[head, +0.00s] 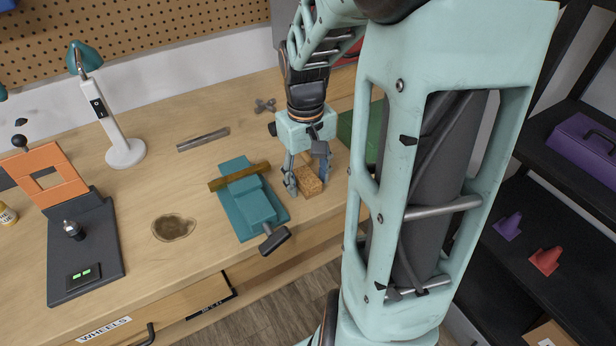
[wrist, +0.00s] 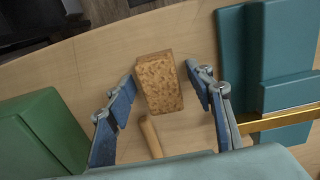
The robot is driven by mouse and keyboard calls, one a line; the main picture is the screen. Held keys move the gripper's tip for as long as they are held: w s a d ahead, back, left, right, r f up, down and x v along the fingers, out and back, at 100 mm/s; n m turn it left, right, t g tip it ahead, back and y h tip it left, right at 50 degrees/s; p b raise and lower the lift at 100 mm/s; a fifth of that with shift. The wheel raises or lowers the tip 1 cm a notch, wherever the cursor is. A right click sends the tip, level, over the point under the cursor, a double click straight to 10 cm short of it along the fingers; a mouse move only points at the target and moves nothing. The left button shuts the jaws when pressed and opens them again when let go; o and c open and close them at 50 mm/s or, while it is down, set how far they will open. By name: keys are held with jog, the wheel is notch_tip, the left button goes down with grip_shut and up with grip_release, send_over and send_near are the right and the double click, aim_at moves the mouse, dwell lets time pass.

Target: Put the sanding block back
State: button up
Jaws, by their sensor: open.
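The sanding block, a speckled cork-brown block (head: 309,182), lies on the wooden workbench to the right of the teal vise (head: 255,204). In the wrist view the block (wrist: 159,84) sits at the middle, near the fingertips. My gripper (head: 307,183) is open and points down over the bench, with one finger on each side of the block. In the wrist view my gripper (wrist: 161,80) shows gaps between both blue fingers and the block. A short light wooden rod (wrist: 151,136) lies beside the block, between the fingers; its far end is hidden.
A green box (head: 345,128) stands to the right, partly behind my arm.

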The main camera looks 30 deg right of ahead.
aim_at(307, 178)
notch_tip(307, 178, up, 12)
jog(key=p, duration=0.1)
jog(key=shift+a+r+p, duration=0.15)
jog(key=shift+r+p, duration=0.05)
jog(key=shift+p, duration=0.1)
